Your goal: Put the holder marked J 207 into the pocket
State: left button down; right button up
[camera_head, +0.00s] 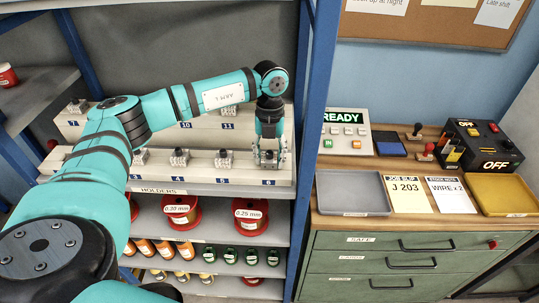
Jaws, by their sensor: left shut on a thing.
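My left gripper (269,158) points down at the right end of the shelf's lower step, above the label 6. It is shut on a small grey metal holder (268,155), mostly hidden between the fingers. Whether the holder is lifted off the step I cannot tell. Other small grey holders stand on the steps, such as the one above label 5 (223,159) and the one above label 4 (180,157). Their markings are too small to read, so I cannot tell which is J 207. I cannot make out a pocket. My right gripper is not in view.
A blue shelf post (316,110) stands between the shelf and the drawer bench. On the bench are an empty grey tray (352,194), a slip reading J 203 (406,190), a yellow tray (503,195), a READY panel (346,133) and a black OFF box (482,145).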

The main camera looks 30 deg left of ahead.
pick_arm(q)
jog(key=c, duration=0.6)
grip_release()
jog(key=shift+c, duration=0.2)
notch_tip(320, 180, up, 12)
jog(key=w, duration=0.1)
jog(key=shift+a, duration=0.35)
